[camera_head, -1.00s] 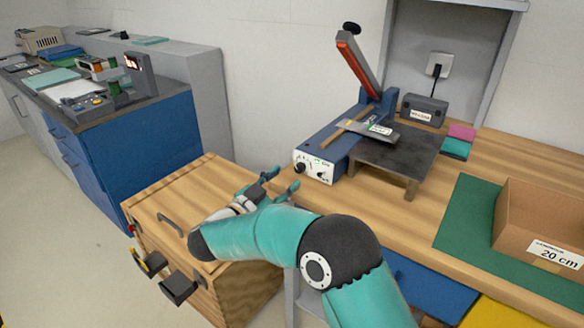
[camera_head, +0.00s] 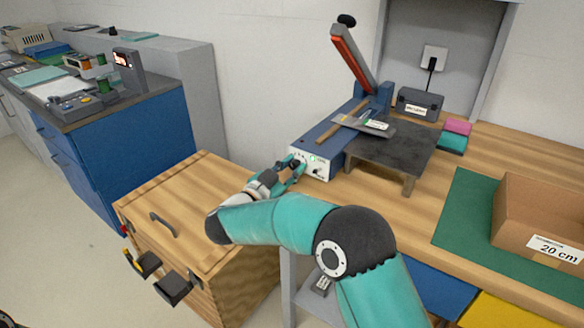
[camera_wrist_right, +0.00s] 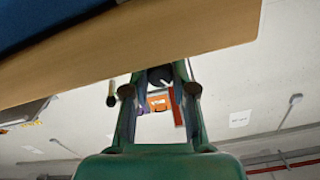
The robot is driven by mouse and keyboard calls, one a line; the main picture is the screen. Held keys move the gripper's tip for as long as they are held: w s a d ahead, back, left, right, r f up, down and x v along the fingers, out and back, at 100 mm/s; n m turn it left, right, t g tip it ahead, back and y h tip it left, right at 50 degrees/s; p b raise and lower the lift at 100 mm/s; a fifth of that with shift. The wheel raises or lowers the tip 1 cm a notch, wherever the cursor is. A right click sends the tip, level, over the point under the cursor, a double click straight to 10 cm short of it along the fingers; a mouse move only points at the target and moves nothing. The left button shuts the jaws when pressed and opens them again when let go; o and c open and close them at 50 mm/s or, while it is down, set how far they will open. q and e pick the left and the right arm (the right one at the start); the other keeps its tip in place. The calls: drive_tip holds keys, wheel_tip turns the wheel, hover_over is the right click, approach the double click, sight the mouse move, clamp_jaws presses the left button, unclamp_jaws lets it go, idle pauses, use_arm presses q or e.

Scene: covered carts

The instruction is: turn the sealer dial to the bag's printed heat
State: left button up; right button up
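The sealer (camera_head: 322,143) is a blue box with a raised orange-red lever arm (camera_head: 352,57). Its white front panel (camera_head: 317,168) carries a black dial (camera_head: 296,163), partly covered by my fingers, and a smaller knob at right. My right gripper (camera_head: 290,171) is at the dial, fingers parted on either side of it. In the right wrist view the fingers (camera_wrist_right: 159,88) stand apart with a dark round thing between their tips; contact is unclear. A grey bag with a white label (camera_head: 376,125) lies on the sealer; its print is unreadable. My left gripper is not in view.
A dark stand (camera_head: 392,152) is right of the sealer, with a small labelled box (camera_head: 419,103) behind. A carton marked 20 cm (camera_head: 540,215) sits on a green mat (camera_head: 463,215). A wooden cabinet (camera_head: 195,195) stands below left of the bench.

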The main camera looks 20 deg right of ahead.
clamp_jaws()
drive_tip(key=m+b, duration=0.3)
drive_tip(key=shift+f+b, duration=0.2)
drive_tip(key=shift+b, duration=0.1)
drive_tip(key=shift+r+m+b, duration=0.1)
drive_tip(key=shift+m+b, duration=1.2)
drive_tip(key=shift+m, duration=0.2)
drive_tip(key=o, duration=1)
unclamp_jaws()
drive_tip(key=shift+c, duration=0.2)
drive_tip(key=v, duration=1.2)
